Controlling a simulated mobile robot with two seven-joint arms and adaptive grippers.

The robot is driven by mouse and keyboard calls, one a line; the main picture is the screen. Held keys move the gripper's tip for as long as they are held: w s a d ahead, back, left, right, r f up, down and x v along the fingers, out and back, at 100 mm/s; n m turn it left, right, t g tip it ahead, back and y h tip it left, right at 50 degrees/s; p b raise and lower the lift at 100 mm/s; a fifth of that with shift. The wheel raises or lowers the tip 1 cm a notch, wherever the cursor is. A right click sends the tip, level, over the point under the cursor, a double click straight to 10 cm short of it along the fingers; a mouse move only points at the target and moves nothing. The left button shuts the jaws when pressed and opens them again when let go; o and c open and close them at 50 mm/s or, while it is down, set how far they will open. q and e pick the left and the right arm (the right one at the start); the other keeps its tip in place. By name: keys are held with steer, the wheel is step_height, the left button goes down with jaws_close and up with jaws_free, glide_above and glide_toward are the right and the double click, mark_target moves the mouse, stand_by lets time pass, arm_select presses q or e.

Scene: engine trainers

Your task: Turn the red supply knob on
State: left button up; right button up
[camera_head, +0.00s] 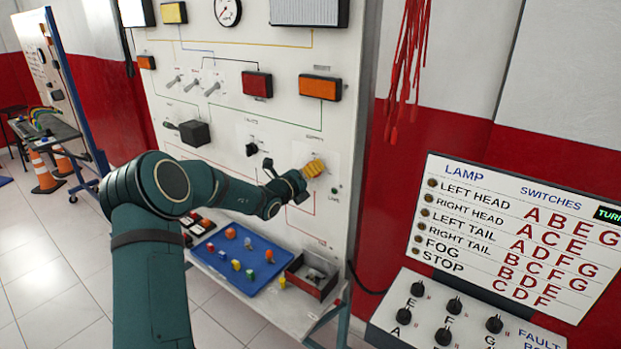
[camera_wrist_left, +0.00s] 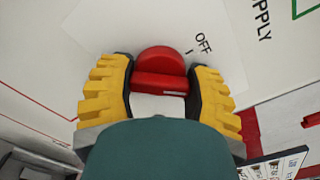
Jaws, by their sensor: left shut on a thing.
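The red supply knob (camera_wrist_left: 160,66) sits on the white panel in the left wrist view, with a raised grip bar across it. The word OFF and a short tick mark are printed to its upper right; SUPPLY is printed farther right. My left gripper (camera_wrist_left: 161,84) has yellow ribbed fingers on either side of the knob and is shut on it. In the head view the left gripper (camera_head: 313,169) is against the panel's lower right, and its fingers hide the knob. An ON mark cannot be seen. My right gripper is not in view.
A blue tray (camera_head: 215,262) with small blocks and an open box (camera_head: 312,275) lie below. Red leads (camera_head: 408,60) hang right.

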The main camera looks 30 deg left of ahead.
arm_select(q)
steer(key=m+b, duration=0.6)
steer(key=shift+f+b, duration=0.25)
steer(key=shift+b, duration=0.05)
steer(key=shift+r+m+b, duration=0.15)
steer(key=shift+m+b, duration=1.2)
steer(key=shift+m, duration=0.35)
steer(key=o, duration=1.2)
steer(key=shift+r, duration=0.1)
steer(key=s, duration=1.2)
steer(key=shift+a, duration=0.45)
